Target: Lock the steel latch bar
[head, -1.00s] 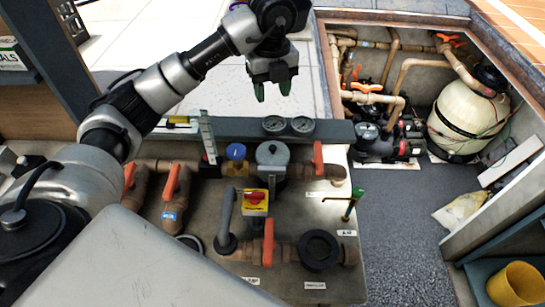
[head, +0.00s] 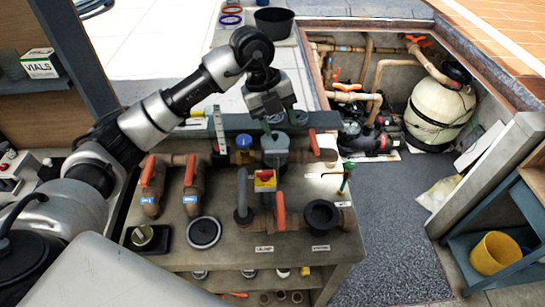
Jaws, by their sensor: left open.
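My left gripper (head: 279,121) is open and empty, pointing down over the back of the pipework bench (head: 210,262). Its fingertips overlap the top of a grey capped fitting (head: 274,146) in the picture; I cannot tell whether they touch it. I cannot single out a steel latch bar with certainty in the head view. The gripper may hide part of the bench's back rail there. My right gripper is not in view.
Orange valve handles (head: 281,211), a red-and-yellow switch (head: 265,180), a blue-capped fitting (head: 243,148) and a green-handled tap (head: 345,178) stand up from the bench. A sunken pit holds a cream filter tank (head: 440,112). A yellow bucket (head: 494,253) is lower right.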

